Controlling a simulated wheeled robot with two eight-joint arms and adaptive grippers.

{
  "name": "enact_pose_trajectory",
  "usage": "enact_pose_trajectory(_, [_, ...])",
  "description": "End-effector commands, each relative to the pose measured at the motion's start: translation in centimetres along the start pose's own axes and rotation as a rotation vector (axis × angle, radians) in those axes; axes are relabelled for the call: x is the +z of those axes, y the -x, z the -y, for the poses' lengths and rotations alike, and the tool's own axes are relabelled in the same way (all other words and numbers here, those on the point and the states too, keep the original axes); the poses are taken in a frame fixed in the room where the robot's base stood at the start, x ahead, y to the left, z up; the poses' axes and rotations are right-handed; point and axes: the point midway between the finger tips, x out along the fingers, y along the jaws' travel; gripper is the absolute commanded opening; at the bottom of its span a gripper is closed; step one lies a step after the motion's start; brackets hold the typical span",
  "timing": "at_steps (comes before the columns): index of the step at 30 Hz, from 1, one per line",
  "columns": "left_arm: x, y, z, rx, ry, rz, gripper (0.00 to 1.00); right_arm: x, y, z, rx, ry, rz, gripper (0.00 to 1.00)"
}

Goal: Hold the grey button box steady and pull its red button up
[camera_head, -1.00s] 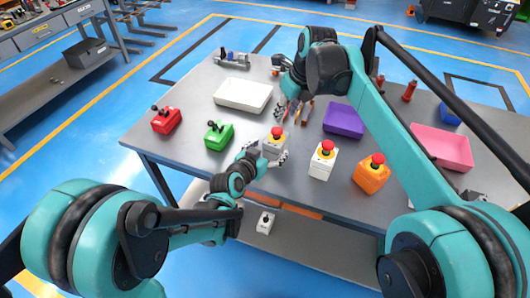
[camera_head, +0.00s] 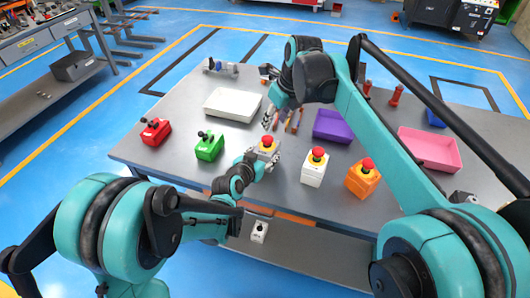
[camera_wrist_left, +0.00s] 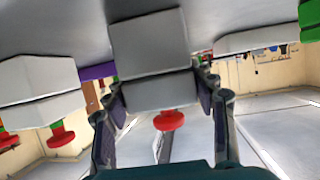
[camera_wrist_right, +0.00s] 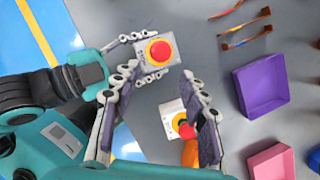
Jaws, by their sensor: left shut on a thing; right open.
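The grey button box (camera_head: 268,156) stands near the table's front edge, its red button (camera_head: 267,142) on top. My left gripper (camera_head: 264,158) is shut on the box, with a finger on each side. In the left wrist view, the box (camera_wrist_left: 150,50) sits between the fingers and appears upside down, its red button (camera_wrist_left: 170,121) clear of them. My right gripper (camera_head: 271,120) is open and empty, just behind and above the box. In the right wrist view, the red button (camera_wrist_right: 158,50) lies just beyond the open fingertips (camera_wrist_right: 160,72), apart from them.
A white box with a red button (camera_head: 314,168) and an orange one (camera_head: 362,178) stand to the right. A green joystick box (camera_head: 209,147) and a red one (camera_head: 155,132) stand left. White (camera_head: 232,104), purple (camera_head: 332,126) and pink (camera_head: 430,149) trays lie around.

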Motion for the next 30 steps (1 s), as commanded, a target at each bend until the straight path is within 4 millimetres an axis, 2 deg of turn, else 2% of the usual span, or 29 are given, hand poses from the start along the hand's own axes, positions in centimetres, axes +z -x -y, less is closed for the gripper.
enact_pose_trajectory(4, [0.0, 0.0, 0.0, 0.000, 0.000, 0.001, 0.20, 0.4, 0.0, 0.1, 0.003, 0.088, -0.017, 0.55])
enact_pose_trajectory(7, [0.0, 0.0, 0.0, 0.000, 0.000, 0.001, 0.20, 1.0, 0.0, 0.2, 0.011, 0.250, -0.045, 0.55])
enact_pose_trajectory(21, [0.0, 0.0, 0.0, 0.000, -0.001, 0.001, 0.20, 3.9, -0.2, 0.3, 0.200, 1.419, -0.204, 0.55])
enact_pose_trajectory(25, [0.0, 0.0, 0.0, 0.000, -0.001, 0.001, 0.20, 4.2, -0.2, 0.3, 0.268, 1.661, -0.218, 0.55])
enact_pose_trajectory(30, [0.0, 0.0, 0.0, 0.000, -0.001, 0.001, 0.20, 4.3, -0.3, 0.2, 0.327, 1.845, -0.223, 0.55])
